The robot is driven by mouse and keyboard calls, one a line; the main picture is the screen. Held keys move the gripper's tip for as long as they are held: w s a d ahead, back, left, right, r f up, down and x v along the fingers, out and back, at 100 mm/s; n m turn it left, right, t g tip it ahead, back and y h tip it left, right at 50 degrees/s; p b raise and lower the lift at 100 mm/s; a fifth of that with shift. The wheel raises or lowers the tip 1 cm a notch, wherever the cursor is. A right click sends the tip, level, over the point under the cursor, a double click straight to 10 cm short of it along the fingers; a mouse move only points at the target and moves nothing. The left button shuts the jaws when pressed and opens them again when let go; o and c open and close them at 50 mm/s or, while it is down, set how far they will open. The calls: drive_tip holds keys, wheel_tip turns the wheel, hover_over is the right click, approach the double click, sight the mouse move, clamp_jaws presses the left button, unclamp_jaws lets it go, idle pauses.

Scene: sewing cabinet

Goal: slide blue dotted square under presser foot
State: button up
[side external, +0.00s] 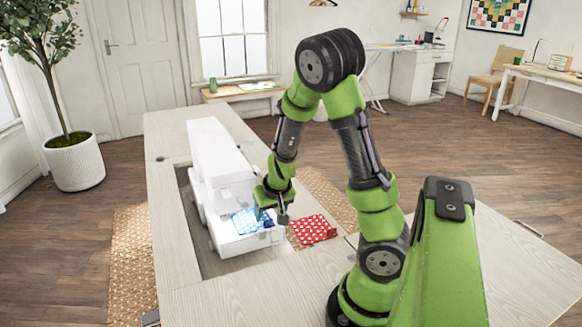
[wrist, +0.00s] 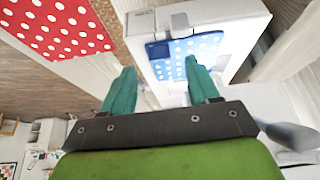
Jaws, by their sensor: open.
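The blue dotted square (side external: 246,221) lies on the bed of the white sewing machine (side external: 221,167), at its front end. In the wrist view the blue square (wrist: 203,45) lies on the machine bed (wrist: 245,18), with a darker blue patch (wrist: 158,50) at its left corner. My gripper (side external: 264,214) is low beside the machine. Its two teal fingers are apart in the wrist view (wrist: 160,66), with the right fingertip over or near the square's edge; I cannot tell if it touches. Nothing is between the fingers. The presser foot cannot be made out clearly.
A red dotted cloth (side external: 313,229) lies on the cabinet top (side external: 185,127), right of the machine. The machine sits in a recessed opening (side external: 226,265) in the cabinet. The cabinet top behind the machine is clear.

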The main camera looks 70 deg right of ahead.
drive_tip(key=shift+v, duration=2.3)
drive_tip(key=s+a+r+n+t+y, duration=0.1)
drive_tip(key=s+a+r+n+y, duration=0.1)
drive_tip(key=a+r, duration=0.6)
drive_tip(key=s+a+r+n+t+y, duration=0.2)
drive_tip(key=a+r, duration=0.6)
drive_tip(key=a, duration=0.6)
drive_tip(key=shift+s+n+t+y, duration=0.3)
drive_tip(key=shift+s+n+y, duration=0.25)
drive_tip(key=shift+y, duration=0.25)
